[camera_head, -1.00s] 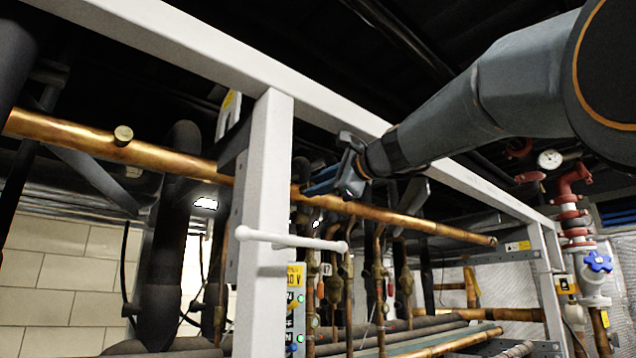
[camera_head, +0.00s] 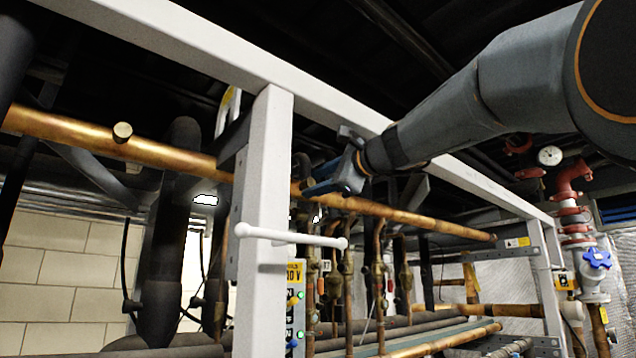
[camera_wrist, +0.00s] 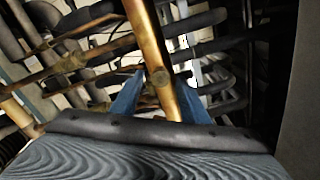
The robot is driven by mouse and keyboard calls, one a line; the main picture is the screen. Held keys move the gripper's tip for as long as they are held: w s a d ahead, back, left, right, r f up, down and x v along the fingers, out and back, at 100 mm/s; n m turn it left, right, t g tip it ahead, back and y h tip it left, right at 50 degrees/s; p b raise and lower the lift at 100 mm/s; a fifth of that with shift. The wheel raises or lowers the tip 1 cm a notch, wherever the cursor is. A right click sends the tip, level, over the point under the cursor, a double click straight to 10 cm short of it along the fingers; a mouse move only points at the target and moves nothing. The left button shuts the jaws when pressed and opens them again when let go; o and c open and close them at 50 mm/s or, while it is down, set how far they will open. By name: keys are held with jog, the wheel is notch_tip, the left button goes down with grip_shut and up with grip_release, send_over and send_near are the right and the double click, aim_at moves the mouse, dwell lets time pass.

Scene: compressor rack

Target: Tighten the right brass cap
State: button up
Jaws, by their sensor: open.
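The right brass cap (camera_wrist: 159,77) is a short round stub on the copper pipe (camera_wrist: 148,38). In the wrist view it sits between the two blue fingers of my gripper (camera_wrist: 160,88), which stand apart on either side of the pipe. I cannot tell whether the fingers touch the cap. In the head view my gripper (camera_head: 308,189) is at the copper pipe (camera_head: 400,216), just right of the white post, and I cannot clearly make out the right cap there. Another brass cap (camera_head: 122,132) stands on the pipe at the left.
The white post (camera_head: 263,220) and white top beam (camera_head: 200,45) frame the rack close to my gripper. A white handle bar (camera_head: 290,238) sticks out below. Several vertical copper pipes (camera_head: 348,265) hang under the main pipe. A blue valve wheel (camera_head: 597,259) is at right.

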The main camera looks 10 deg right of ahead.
jog(key=b+v, duration=0.3)
jog(key=v, duration=0.4)
jog(key=shift+s+d, duration=0.25)
jog(key=shift+s, duration=0.05)
dwell(0.3)
